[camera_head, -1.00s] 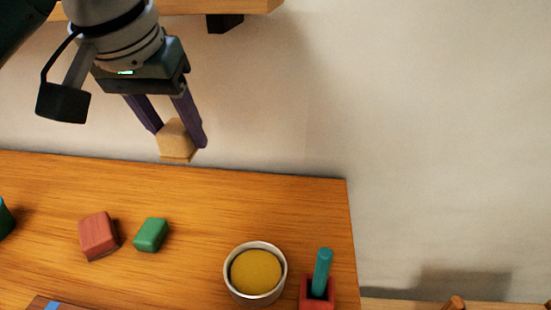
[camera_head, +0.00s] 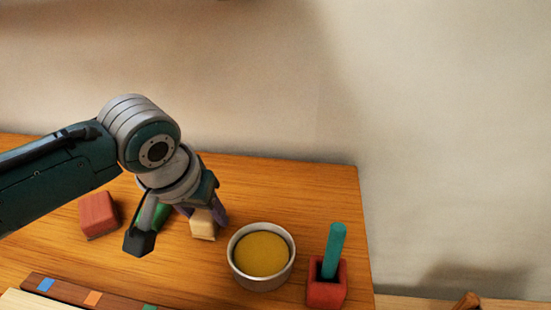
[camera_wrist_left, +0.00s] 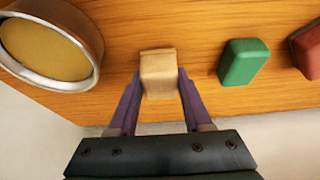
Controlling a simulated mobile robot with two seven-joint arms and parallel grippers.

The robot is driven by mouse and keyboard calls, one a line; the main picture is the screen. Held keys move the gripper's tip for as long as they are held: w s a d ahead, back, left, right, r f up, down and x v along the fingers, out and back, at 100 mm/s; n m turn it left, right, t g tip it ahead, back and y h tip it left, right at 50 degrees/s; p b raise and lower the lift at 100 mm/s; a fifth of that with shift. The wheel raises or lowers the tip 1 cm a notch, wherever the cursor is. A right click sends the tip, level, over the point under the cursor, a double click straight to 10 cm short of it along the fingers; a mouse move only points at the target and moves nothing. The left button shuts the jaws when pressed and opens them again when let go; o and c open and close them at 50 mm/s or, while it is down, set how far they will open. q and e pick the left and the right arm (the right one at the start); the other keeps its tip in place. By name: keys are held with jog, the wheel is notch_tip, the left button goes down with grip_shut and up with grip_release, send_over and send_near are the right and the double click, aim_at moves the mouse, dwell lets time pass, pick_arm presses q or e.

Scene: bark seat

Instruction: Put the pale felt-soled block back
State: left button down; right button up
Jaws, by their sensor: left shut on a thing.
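The pale block (camera_head: 203,224) is between the purple fingers of my left gripper (camera_head: 205,214), just left of the round tin in the head view. In the left wrist view the pale block (camera_wrist_left: 158,72) sits between the two fingertips of my left gripper (camera_wrist_left: 159,88), which is shut on it. The block is at or close above the wooden table top (camera_head: 300,180); I cannot tell if it touches. Its underside is hidden. My right gripper is not in view.
A round metal tin (camera_head: 261,256) with a yellow inside stands right of the block. A red holder (camera_head: 326,287) with a teal stick stands near the table's right edge. A green block (camera_head: 152,217), partly hidden by my arm, and a red block (camera_head: 98,214) lie left. A colour-marked strip (camera_head: 70,293) lies in front.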

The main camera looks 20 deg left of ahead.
pick_arm(q)
jog(key=shift+f, duration=0.2)
jog(key=shift+c, duration=1.7)
grip_release()
jog(key=shift+r, duration=0.35)
jog(key=a+p+v, duration=0.1)
jog(key=p+v, duration=0.3)
jog(key=v, duration=0.7)
jog(key=s+d+m, duration=0.2)
jog(key=s+d, duration=0.1)
jog(key=s, duration=0.5)
jog(key=s+d+m+h, duration=0.1)
jog(key=s+d+m, duration=0.1)
jog(key=s, duration=0.6)
jog(key=shift+s+d+f+m+g, duration=0.3)
jog(key=shift+d+m+g, duration=0.1)
jog(key=shift+d, duration=0.1)
